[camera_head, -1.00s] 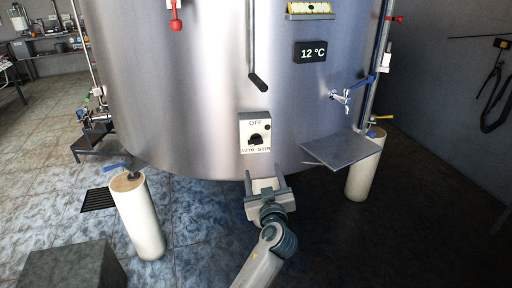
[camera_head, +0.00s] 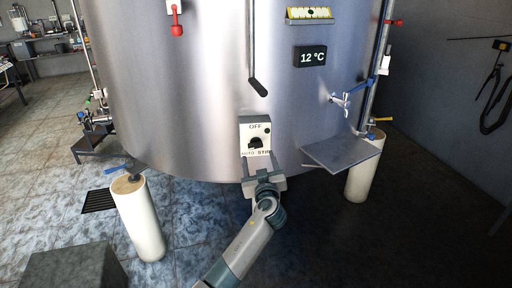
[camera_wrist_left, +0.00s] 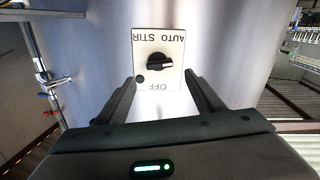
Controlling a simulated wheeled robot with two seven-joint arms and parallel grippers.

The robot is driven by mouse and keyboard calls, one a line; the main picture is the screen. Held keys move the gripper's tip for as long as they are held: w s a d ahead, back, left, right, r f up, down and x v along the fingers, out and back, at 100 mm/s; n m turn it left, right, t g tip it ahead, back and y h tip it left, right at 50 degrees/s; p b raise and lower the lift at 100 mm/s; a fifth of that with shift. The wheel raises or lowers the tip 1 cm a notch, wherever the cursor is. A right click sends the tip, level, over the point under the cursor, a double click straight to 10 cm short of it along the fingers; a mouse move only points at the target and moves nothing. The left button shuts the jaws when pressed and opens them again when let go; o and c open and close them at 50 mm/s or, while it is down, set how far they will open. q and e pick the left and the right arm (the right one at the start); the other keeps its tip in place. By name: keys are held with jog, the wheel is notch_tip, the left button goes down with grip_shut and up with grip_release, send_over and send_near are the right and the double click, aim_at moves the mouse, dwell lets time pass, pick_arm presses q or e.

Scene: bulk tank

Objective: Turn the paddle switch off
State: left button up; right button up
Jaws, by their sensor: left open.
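The paddle switch is a white plate (camera_head: 257,124) on the steel tank, marked OFF above and AUTO and STIR below. Its black knob (camera_head: 255,143) sits in the middle. My left gripper (camera_head: 257,162) is open and empty, just below the plate's lower edge. In the left wrist view the plate appears upside down, and the knob (camera_wrist_left: 160,64) lies nearly sideways with a pale mark at its right end. There the left fingers (camera_wrist_left: 160,82) stand either side of the OFF edge, with the knob between their lines but beyond the tips. The right gripper is not shown.
The tank (camera_head: 190,90) fills the middle. A flat grey shelf (camera_head: 343,152) juts out at right under a tap (camera_head: 345,98). A white leg (camera_head: 138,215) stands at left. The space around the switch is clear.

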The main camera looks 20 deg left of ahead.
aim_at(256, 147)
pick_arm(q)
jog(key=x, duration=0.6)
jog(key=shift+w+p, duration=0.1)
jog(key=shift+p, duration=0.2)
jog(key=shift+w+a, duration=0.25)
jog(key=shift+w, duration=0.35)
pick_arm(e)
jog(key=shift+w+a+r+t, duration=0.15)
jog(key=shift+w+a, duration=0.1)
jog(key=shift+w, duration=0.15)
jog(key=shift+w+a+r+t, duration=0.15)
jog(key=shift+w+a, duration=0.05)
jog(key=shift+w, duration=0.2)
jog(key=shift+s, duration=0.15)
pick_arm(q)
jog(key=shift+c, duration=0.5)
jog(key=c, duration=0.9)
jog(key=shift+c, duration=0.2)
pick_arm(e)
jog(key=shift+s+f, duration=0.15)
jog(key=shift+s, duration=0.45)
